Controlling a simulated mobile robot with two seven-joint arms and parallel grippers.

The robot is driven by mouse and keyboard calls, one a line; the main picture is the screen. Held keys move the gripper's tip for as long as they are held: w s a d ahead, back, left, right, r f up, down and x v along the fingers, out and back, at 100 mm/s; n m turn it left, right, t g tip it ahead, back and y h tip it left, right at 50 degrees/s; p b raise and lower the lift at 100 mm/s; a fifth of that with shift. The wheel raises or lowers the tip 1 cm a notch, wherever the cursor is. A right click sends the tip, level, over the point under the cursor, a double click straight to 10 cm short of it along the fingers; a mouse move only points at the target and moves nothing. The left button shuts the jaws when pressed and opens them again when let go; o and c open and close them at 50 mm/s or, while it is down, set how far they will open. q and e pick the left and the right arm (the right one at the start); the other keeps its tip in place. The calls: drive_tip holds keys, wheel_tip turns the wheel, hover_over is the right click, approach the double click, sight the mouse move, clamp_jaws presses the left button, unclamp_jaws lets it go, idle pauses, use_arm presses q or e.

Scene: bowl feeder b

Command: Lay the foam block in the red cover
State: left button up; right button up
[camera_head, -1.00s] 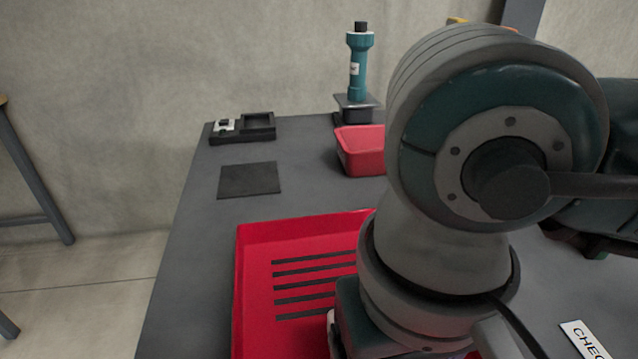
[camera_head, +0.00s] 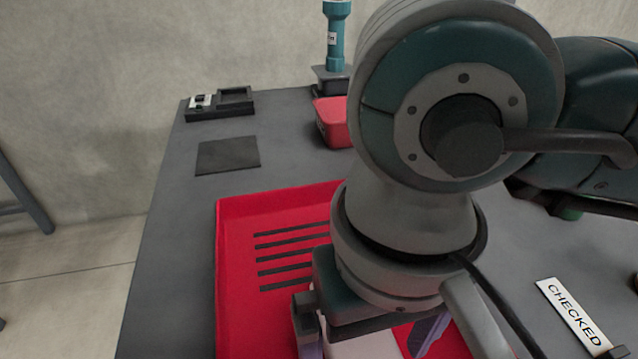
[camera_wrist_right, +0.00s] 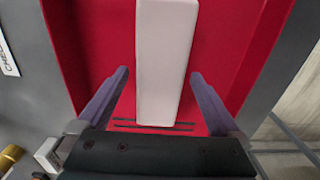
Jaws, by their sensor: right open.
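The red cover (camera_head: 228,262) is a shallow red tray with dark slots in its floor, lying on the grey table. It also shows in the wrist view (camera_wrist_right: 85,45). The white foam block (camera_wrist_right: 165,60) lies lengthwise over the red floor, with slots showing by its near end. In the head view only part of the block (camera_head: 362,346) shows, below my arm. My right gripper (camera_wrist_right: 160,76) is open, with one purple finger on each side of the block and gaps between. It is at the bottom of the head view (camera_head: 366,338), partly hidden by my arm. My left gripper is out of view.
A smaller red bin (camera_head: 332,122) and a teal cylinder tool (camera_head: 337,40) stand at the back. A dark mat (camera_head: 228,155) and a black tray (camera_head: 220,104) lie at the back left. A "CHECKED" label (camera_head: 573,314) lies at the right.

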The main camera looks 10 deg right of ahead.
sight(367, 357)
wheel_tip(367, 357, up, 12)
drive_tip(key=shift+p, duration=0.3)
drive_tip(key=shift+r, duration=0.1)
